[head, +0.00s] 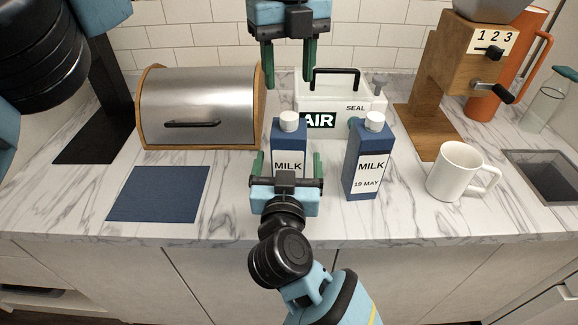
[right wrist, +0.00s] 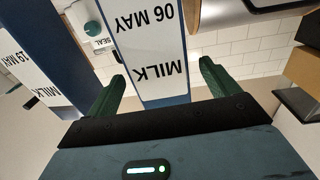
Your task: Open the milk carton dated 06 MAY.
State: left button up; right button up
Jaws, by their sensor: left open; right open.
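The milk carton dated 06 MAY (head: 288,142) stands upright on the counter, blue with a white label and white cap (head: 289,122). In the head view my right gripper hides its date; the right wrist view shows "06 MAY" upside down on the carton (right wrist: 150,38). My right gripper (head: 284,164) is open, its fingers on either side of the carton's near face; contact cannot be told. My left gripper (head: 290,80) is open and empty, pointing down, higher up and beyond the carton. A second milk carton (head: 366,160), dated 19 MAY, stands upright to the right, capped.
A bread box (head: 205,100) and blue mat (head: 158,193) are on the left. A white AIR/SEAL box (head: 340,98) stands behind the cartons. A white mug (head: 457,172), wooden grinder (head: 468,60), orange flask (head: 500,85) and sink (head: 545,175) are on the right.

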jog(key=shift+w+d, duration=0.1)
jog(key=shift+w, duration=1.95)
